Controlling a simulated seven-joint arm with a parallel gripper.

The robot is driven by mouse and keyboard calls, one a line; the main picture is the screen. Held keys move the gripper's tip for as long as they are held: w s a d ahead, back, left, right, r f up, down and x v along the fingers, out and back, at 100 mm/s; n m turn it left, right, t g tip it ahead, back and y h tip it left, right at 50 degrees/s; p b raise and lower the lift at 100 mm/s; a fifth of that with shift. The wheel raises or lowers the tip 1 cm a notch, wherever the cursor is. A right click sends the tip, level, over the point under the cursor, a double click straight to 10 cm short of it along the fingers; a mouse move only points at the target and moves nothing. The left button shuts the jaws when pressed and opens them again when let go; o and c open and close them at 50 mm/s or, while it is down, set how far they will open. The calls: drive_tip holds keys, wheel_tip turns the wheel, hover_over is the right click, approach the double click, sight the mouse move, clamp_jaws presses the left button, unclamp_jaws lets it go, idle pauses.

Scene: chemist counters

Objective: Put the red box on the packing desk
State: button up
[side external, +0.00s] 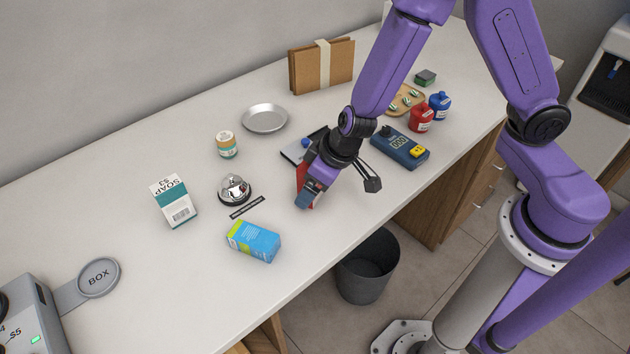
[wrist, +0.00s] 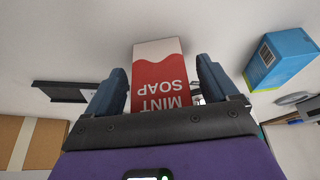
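The red box (wrist: 160,78) is a red and white carton marked MINT SOAP. It stands between the two fingers of my gripper (wrist: 165,85) in the wrist view, with a narrow gap visible on the right side. In the side view my gripper (side external: 309,192) is low over the white counter (side external: 200,285). There the red box (side external: 301,174) shows only as a red strip, mostly hidden by the gripper. The fingers are apart around the box. I cannot tell which surface is the packing desk.
A blue carton (side external: 254,242), a bell (side external: 234,189), a white-and-teal soap box (side external: 173,201) and a jar (side external: 227,145) stand left of my gripper. A blue meter (side external: 400,147) is to the right. A bin (side external: 367,268) stands below the front edge. The front left counter has free room.

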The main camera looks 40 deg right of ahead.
drive_tip(key=shift+r, duration=0.15)
drive_tip(key=v, duration=0.7)
idle(0.4)
drive_tip(key=shift+s+r, duration=0.15)
drive_tip(key=s+d+r+n+h, duration=0.2)
drive_tip(key=s+d+r+n, duration=0.1)
drive_tip(key=s+d+r, duration=0.3)
drive_tip(key=s+d+r+n+g, duration=0.1)
drive_tip(key=s+d+n+g, duration=0.1)
drive_tip(key=s, duration=0.4)
drive_tip(key=s+d+r+n+g, duration=0.1)
drive_tip(key=s+d+n, duration=0.2)
drive_tip(key=s, duration=0.4)
drive_tip(key=shift+d+r+g+y, duration=0.3)
drive_tip(key=shift+d+r+g, duration=0.1)
drive_tip(key=shift+d, duration=0.2)
